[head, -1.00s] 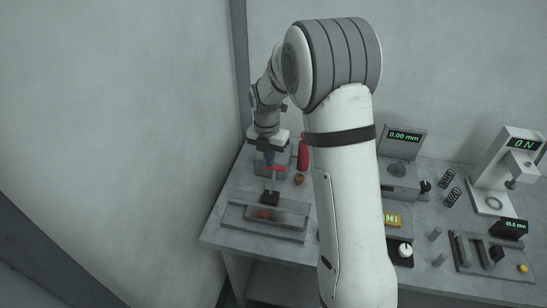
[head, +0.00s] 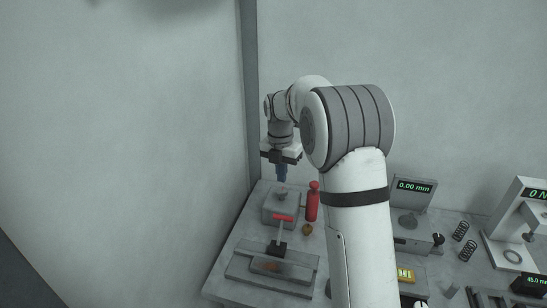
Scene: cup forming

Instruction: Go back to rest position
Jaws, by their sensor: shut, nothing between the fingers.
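My gripper (head: 281,174) hangs from the wrist above the back left of the table. It is shut and empty, pointing down over a grey block (head: 281,205) with a small round top. A gap shows between the gripper tips and the table top. My arm stands across the middle of the head view and hides part of the table behind it.
A red bottle-like object (head: 312,202) and a small brown-orange item (head: 307,230) stand right of the block. A red-handled tool (head: 282,219) sits by a grey tray (head: 238,267) in front. Gauges with green displays (head: 414,187) and springs (head: 461,231) stand at right.

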